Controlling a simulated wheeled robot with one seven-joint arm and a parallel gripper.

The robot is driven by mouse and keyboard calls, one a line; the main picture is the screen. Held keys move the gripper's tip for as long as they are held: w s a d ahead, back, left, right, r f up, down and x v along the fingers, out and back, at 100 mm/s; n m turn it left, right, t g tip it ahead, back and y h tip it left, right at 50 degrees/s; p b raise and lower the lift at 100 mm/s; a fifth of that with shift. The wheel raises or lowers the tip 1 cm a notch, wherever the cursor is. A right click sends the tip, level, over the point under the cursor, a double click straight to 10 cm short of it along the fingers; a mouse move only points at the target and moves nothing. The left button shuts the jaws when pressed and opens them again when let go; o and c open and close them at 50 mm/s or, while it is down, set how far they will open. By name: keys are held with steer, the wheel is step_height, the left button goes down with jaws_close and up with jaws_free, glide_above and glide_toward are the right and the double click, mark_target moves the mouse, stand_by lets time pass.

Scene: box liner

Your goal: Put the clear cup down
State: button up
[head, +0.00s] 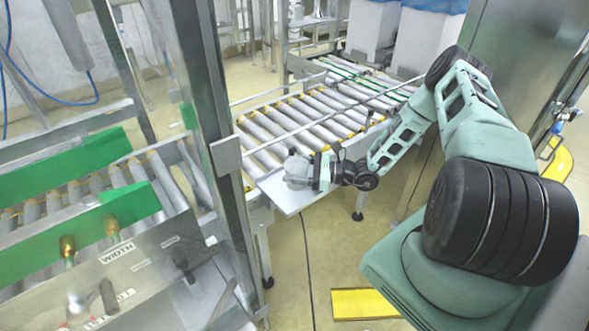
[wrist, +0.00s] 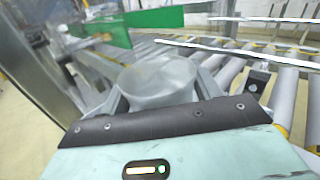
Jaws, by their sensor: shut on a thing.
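The clear cup (wrist: 158,84) is between the fingers of my gripper (wrist: 160,98) in the wrist view, its round rim or base facing the camera. My gripper is shut on it. In the head view my gripper (head: 300,177) is over a light flat plate (head: 291,198) at the near end of the roller conveyor. The cup (head: 296,166) looks pale and small there, and I cannot tell whether it touches the plate.
The roller conveyor (head: 312,117) runs back from the plate, with a thin rail along it. A metal post (head: 226,150) stands just left of the plate. Green guides (head: 128,207) and a machine panel are at the left. Yellow floor plates lie below.

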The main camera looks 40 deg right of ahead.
steer(key=shift+f, duration=0.2)
steer(key=o, duration=0.9)
steer(key=shift+r, duration=0.25)
steer(key=shift+s+d+f, duration=0.1)
steer(key=shift+s+d, duration=0.1)
steer(key=shift+d, duration=0.1)
steer(key=b+v, duration=0.2)
steer(key=v, duration=0.9)
steer(key=shift+s, duration=0.15)
steer(key=shift+d, duration=0.15)
